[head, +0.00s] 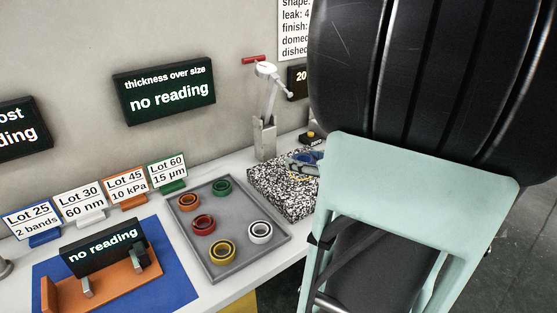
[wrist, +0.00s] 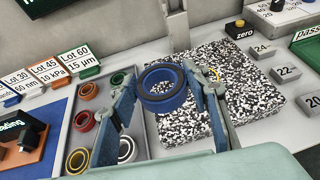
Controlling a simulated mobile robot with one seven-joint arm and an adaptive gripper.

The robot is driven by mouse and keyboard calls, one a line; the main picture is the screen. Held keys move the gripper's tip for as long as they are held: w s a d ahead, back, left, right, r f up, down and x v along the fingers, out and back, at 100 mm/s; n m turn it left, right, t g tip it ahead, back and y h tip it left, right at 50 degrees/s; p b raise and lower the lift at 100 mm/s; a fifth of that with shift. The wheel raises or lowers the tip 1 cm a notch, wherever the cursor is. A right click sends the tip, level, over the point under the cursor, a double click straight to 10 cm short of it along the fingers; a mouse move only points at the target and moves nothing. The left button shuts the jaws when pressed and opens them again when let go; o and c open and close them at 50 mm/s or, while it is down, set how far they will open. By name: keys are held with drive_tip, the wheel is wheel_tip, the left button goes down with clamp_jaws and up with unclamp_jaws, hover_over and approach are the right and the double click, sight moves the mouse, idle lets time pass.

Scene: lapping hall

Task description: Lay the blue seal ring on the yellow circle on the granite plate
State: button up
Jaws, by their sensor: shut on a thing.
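My gripper (wrist: 166,86) is shut on the blue seal ring (wrist: 163,98), which sits between its two fingers in the wrist view. The speckled granite plate (wrist: 246,92) lies beneath and beyond the ring; the gap between ring and plate is hard to judge. A small bit of the yellow circle (wrist: 216,73) shows beside the right finger; the rest is hidden. In the head view the granite plate (head: 276,184) is partly covered by my arm, and a blue shape over it is too small to tell apart.
A grey tray (head: 238,268) left of the plate holds several rings: orange, green, red, yellow and white. Weights marked 24, 22 and 20 (wrist: 285,73) stand right of the plate, with a zero button (wrist: 236,30) behind. A lever stand (head: 264,135) rises behind the plate.

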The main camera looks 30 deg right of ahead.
drive_tip(key=shift+d+r, duration=0.15)
drive_tip(key=shift+r, duration=0.15)
drive_tip(key=shift+d+f+m+h, duration=0.15)
drive_tip(key=shift+d+m+h, duration=0.1)
drive_tip(key=shift+m+h, duration=0.05)
drive_tip(key=b, duration=0.6)
hover_over(303, 175)
drive_tip(key=f, duration=0.5)
drive_tip(key=s+f, duration=0.1)
drive_tip(key=f, duration=0.2)
drive_tip(key=shift+a+f, duration=0.25)
drive_tip(key=shift+a, duration=0.15)
drive_tip(key=shift+w+d+f+b, duration=0.25)
drive_tip(key=shift+w+b, duration=0.1)
drive_tip(key=shift+w+f, duration=0.1)
drive_tip(key=shift+f, duration=0.15)
drive_tip(key=shift+w+d+f+b, duration=0.1)
drive_tip(key=shift+f+b, duration=0.6)
drive_tip(key=shift+f, duration=0.1)
drive_tip(key=shift+w+d+f+b, duration=0.1)
drive_tip(key=shift+f+b, duration=0.6)
drive_tip(key=shift+f, duration=0.1)
